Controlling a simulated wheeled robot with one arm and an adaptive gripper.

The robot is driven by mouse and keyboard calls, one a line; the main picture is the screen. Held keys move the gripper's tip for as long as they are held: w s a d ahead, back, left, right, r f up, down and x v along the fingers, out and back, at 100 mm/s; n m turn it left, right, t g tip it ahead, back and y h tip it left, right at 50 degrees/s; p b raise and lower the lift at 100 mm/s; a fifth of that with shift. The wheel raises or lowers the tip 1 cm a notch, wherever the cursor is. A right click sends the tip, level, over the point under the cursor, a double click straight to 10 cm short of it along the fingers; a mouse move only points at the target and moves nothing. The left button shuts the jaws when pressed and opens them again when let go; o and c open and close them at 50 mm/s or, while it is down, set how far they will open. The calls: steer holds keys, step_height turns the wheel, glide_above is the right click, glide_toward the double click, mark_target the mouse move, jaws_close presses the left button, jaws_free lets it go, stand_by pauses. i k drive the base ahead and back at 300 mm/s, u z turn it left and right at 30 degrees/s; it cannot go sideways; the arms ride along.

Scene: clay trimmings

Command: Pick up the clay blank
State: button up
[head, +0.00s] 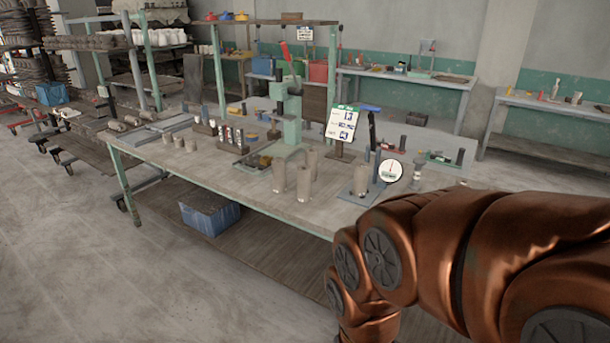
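Several grey-brown clay cylinders stand upright on the workbench (222,178). Three stand close together near its front edge: a left one (279,176), a front one (304,186) and a back one (312,161). Another clay cylinder (361,181) stands to their right on a blue-grey plate, beside a round white dial (390,171). I cannot tell which of them is the clay blank. My copper arm fills the lower right, in front of the bench's right end. My gripper is out of view.
A green press (292,122) with a red lever and a white sign (342,123) stand behind the cylinders. Small blocks and cylinders lie on the bench's left half. A blue bin (209,213) sits on the lower shelf. The floor at front left is clear.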

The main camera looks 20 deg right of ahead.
mark_target(361, 173)
steer(key=u, duration=0.3)
steer(key=i, duration=0.95)
steer(key=z, duration=0.25)
